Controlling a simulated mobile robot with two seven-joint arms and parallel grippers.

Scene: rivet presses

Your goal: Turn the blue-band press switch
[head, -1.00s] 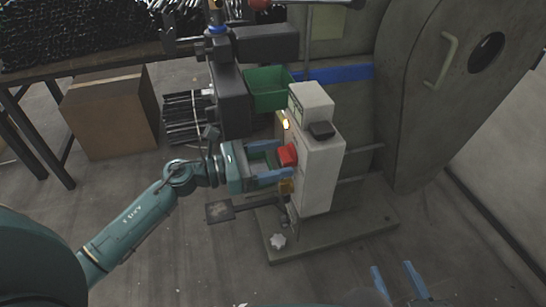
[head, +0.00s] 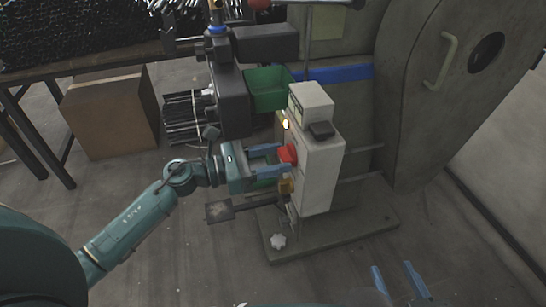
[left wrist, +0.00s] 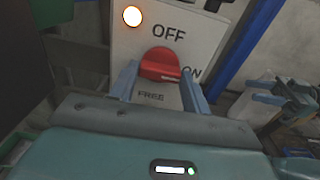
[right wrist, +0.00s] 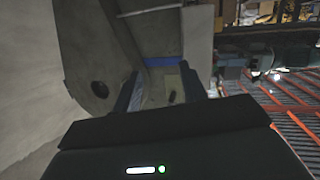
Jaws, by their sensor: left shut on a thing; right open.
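The red switch knob (head: 288,154) is on the near-left face of the pale control box (head: 319,165) of the press with the blue band (head: 335,73). In the left wrist view the knob (left wrist: 160,64) sits among the labels OFF, ON and FREE, its right end close to ON. A lamp (left wrist: 132,16) beside OFF is lit. My left gripper (head: 283,160) is shut on the knob, one finger on each side. My right gripper (head: 398,272) is open and empty at the bottom, away from the switch.
A green bin (head: 268,90) stands behind the control box. A dark press column (head: 232,100) rises close above my left gripper. A foot pedal (head: 219,211) and the base plate (head: 340,232) lie below. A brown carton (head: 110,115) stands at the left.

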